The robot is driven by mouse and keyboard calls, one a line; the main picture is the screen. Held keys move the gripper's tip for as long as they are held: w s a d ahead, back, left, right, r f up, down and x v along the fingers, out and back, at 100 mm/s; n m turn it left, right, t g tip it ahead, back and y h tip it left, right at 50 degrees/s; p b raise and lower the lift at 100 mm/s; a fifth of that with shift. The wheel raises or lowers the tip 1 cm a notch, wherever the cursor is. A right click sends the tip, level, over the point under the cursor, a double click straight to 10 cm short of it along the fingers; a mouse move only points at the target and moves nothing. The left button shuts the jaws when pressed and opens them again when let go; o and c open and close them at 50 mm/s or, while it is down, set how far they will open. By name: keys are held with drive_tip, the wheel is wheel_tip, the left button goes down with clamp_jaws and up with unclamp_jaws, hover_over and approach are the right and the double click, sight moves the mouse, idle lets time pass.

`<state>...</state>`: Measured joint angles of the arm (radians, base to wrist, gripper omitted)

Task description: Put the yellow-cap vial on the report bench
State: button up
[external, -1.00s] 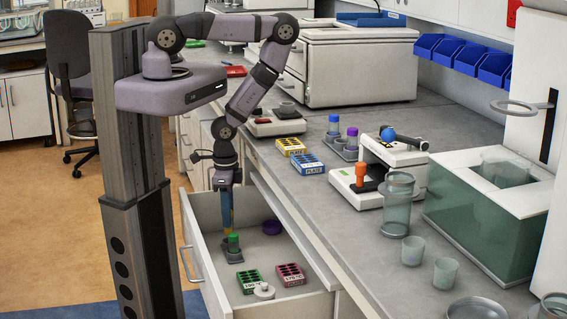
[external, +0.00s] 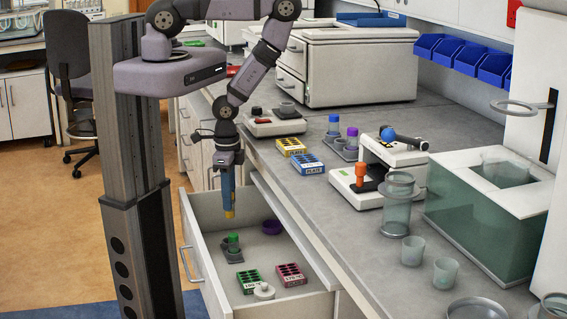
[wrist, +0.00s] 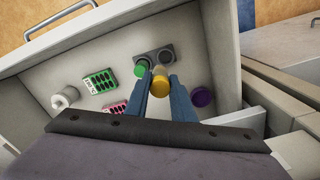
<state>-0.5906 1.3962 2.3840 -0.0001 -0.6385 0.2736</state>
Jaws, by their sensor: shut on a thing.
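The yellow-cap vial (external: 229,213) hangs from my gripper (external: 228,203), above the open drawer (external: 199,255). In the wrist view, the yellow cap (wrist: 160,84) sits between the blue fingers of my gripper (wrist: 161,79), which are shut on it. The vial's body is mostly hidden below the cap. A small dark rack (external: 236,254) on the drawer floor holds a green-cap vial (external: 233,239). The wrist view shows an empty socket (wrist: 166,56) beside the green cap (wrist: 142,68). No label in view marks the report bench.
The drawer also holds a purple round piece (external: 272,227), a green block (external: 249,280), a pink block (external: 290,274) and a white round piece (external: 264,292). The grey counter (external: 300,210) on the right bears plate boxes, glassware and instruments.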

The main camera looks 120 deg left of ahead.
drive_tip(key=w+d+r+b, duration=0.1)
drive_tip(key=w+d+r, duration=0.3)
drive_tip(key=r, duration=0.3)
drive_tip(key=w+d+r+b, duration=0.1)
drive_tip(key=w+d+r, duration=0.2)
drive_tip(key=r, duration=0.5)
drive_tip(key=w+d+r+b, duration=0.1)
drive_tip(key=w+d+r, duration=0.3)
drive_tip(key=r, duration=0.3)
drive_tip(key=w+d+r+m+b, duration=0.2)
drive_tip(key=w+d+m, duration=0.2)
drive_tip(key=w, duration=1)
drive_tip(key=a, duration=0.6)
drive_tip(key=shift+s+a, duration=0.25)
drive_tip(key=shift+a, duration=0.15)
drive_tip(key=shift+r, duration=0.1)
